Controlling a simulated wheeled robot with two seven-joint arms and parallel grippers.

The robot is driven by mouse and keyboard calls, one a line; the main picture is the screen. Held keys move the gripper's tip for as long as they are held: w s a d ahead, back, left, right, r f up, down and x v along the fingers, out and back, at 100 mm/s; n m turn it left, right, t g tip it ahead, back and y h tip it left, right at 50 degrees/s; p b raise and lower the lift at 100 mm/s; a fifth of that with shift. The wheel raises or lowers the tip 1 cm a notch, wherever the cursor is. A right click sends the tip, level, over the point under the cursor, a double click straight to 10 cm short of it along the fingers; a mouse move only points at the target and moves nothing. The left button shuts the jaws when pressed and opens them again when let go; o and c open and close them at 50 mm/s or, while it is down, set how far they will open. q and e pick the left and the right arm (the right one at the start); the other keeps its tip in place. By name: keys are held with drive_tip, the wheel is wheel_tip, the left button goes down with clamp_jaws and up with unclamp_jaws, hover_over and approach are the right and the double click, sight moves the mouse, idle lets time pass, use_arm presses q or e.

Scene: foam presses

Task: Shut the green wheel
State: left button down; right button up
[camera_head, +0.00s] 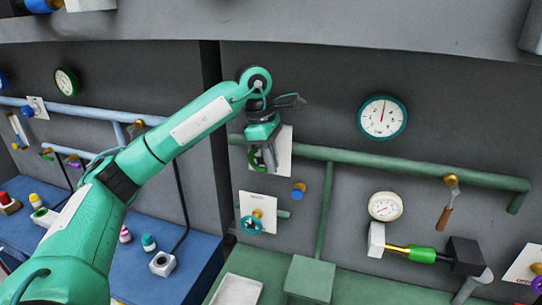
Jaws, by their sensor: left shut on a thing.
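The green wheel (255,166) is mounted in front of a white plate (284,152) on the grey wall, near the green pipe. Only part of its rim shows. My left gripper (262,158) reaches it from above and is shut on it. The gripper hides the rest of the wheel, so how far it is turned cannot be told. My right gripper is not in view.
A teal wheel (252,226) on a lower white plate and a blue knob (298,190) are close by. The green pipe (400,167) runs right, below a round gauge (382,117). A green box (310,278) and a white tray (236,291) stand below.

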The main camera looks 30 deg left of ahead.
use_arm(q)
drive_tip(key=shift+f+y, duration=0.15)
drive_tip(key=shift+y, duration=0.25)
drive_tip(key=c, duration=1.4)
unclamp_jaws()
drive_tip(key=shift+c, duration=0.2)
